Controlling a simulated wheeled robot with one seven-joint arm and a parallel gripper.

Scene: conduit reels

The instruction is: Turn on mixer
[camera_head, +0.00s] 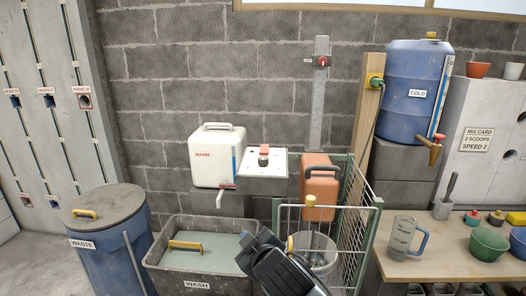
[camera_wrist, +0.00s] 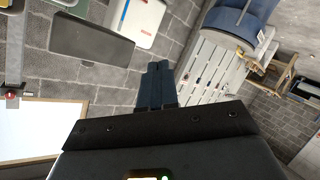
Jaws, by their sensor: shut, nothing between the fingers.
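A red switch (camera_head: 322,61) sits high on the grey post above the mixer; a red switch-like part on a post also shows at the left edge of the wrist view (camera_wrist: 12,95). My gripper (camera_head: 246,238) is low in front of the cage, left of the bucket and apart from the mixer. In the wrist view its dark fingers (camera_wrist: 158,84) are together and empty. My wrist hides part of the cage's lower left.
A white panel with a red knob (camera_head: 264,154) stands beside the white WARM tank (camera_head: 214,155). The WASH tub (camera_head: 205,282) and WASTE bin (camera_head: 110,235) are at left. A blue COLD barrel (camera_head: 415,90) and a table with a jug (camera_head: 404,238) are at right.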

